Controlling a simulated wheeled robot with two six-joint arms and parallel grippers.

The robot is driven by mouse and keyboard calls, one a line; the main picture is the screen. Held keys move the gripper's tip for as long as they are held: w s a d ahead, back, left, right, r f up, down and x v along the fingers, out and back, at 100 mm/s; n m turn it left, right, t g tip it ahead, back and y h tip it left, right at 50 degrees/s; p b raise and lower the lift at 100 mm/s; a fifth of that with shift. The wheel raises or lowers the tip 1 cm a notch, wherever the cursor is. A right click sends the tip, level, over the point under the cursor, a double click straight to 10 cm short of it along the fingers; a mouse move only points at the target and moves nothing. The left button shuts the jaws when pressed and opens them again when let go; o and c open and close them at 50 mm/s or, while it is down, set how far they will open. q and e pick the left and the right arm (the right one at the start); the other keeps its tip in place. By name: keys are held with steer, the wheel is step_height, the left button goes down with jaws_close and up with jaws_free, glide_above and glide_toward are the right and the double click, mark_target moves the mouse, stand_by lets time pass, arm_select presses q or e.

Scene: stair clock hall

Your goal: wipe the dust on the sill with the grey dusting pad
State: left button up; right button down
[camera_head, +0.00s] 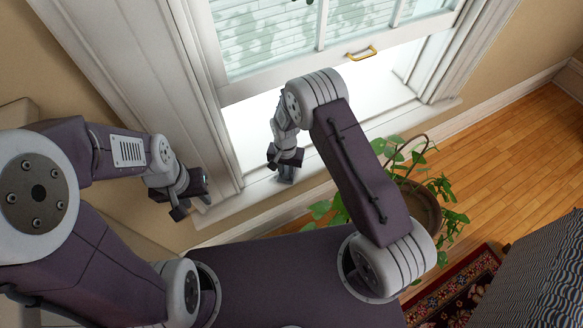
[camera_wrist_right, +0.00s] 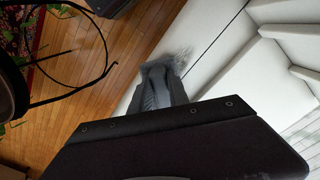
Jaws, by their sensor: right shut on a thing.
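My right gripper (camera_head: 285,163) is over the window sill (camera_head: 232,206) and shut on the grey dusting pad (camera_head: 286,176). In the right wrist view the pad (camera_wrist_right: 157,90) sticks out beyond the dark gripper body, low over or on the pale sill (camera_wrist_right: 211,22); I cannot tell if it touches. A grey dust smudge (camera_wrist_right: 181,55) shows on the sill just beyond the pad. In the head view the dust cannot be made out. My left gripper (camera_head: 192,208) is near the sill's left end, its fingers apart and empty.
A sash window (camera_head: 283,62) with a brass handle (camera_head: 361,53) stands behind the sill, its lower part open. A leafy potted plant (camera_head: 424,205) stands on the wooden floor right of the sill, near my right arm. A patterned rug (camera_head: 455,290) lies at lower right.

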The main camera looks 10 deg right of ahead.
steer(key=shift+s+a+f, duration=0.1)
steer(key=shift+s+a, duration=0.2)
steer(key=shift+a, duration=0.55)
steer(key=shift+s+a+r, duration=0.1)
steer(key=shift+s+a, duration=0.15)
steer(key=shift+a, duration=0.55)
steer(key=shift+s+a+f, duration=0.1)
steer(key=shift+s+a, duration=0.2)
steer(key=shift+a, duration=0.55)
steer(key=shift+s+a, duration=0.25)
steer(key=shift+a, duration=0.5)
steer(key=shift+s+a, duration=0.2)
steer(key=shift+a, duration=0.55)
step_height(320, 180, up, 6)
steer(key=p, duration=0.5)
step_height(320, 180, up, 3)
steer(key=p, duration=0.3)
